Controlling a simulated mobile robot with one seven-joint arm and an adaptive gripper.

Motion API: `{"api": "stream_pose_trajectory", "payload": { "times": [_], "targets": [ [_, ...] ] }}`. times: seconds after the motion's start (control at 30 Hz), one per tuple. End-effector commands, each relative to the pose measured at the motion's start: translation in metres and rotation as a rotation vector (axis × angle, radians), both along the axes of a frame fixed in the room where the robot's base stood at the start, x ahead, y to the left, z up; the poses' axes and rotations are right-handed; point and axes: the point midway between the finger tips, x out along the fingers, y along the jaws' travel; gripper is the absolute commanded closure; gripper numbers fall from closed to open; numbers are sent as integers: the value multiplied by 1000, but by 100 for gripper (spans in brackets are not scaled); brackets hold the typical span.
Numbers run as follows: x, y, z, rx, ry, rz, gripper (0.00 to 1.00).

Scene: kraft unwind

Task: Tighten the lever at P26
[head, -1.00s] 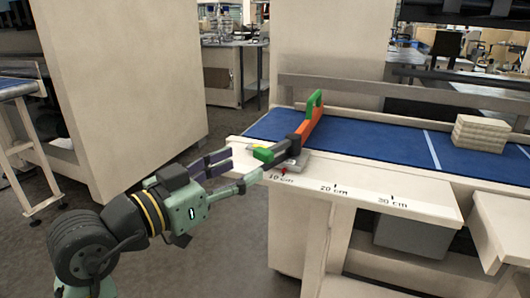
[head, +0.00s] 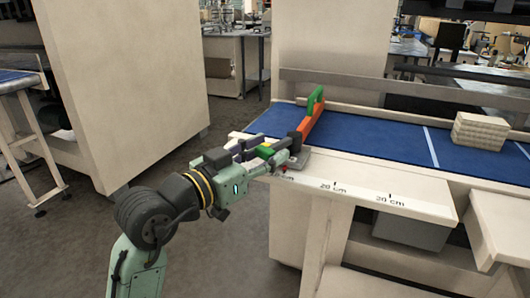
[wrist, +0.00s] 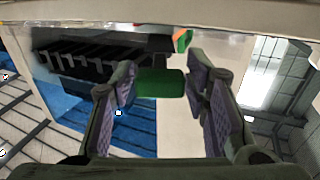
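The lever shows as a green grip (head: 264,152) at the near end of the orange guide bar, over the front edge of the machine bed. In the wrist view its dark green barrel (wrist: 161,83) lies between my two fingers. My gripper (head: 262,155) is at the lever, with a finger on either side of the green grip; it also shows in the wrist view (wrist: 163,85). The fingers stand apart, close to the ends of the barrel. I cannot tell whether they touch it. No P26 marking is readable.
The orange bar with a green upper end (head: 311,118) crosses the blue bed (head: 375,145). A ruler ledge (head: 350,188) with centimetre marks runs along the front. A pale stack (head: 481,131) sits at the right. Open floor lies left of the machine.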

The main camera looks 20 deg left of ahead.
Motion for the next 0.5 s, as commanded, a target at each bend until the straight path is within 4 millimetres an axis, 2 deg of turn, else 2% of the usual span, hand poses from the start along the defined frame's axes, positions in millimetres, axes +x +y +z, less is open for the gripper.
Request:
{"api": "stream_pose_trajectory", "payload": {
  "times": [0.07, 0.5],
  "targets": [
    [0, 0, 0, 0, 0, 0, 65],
    [0, 0, 0, 0, 0, 0, 95]
  ]
}}
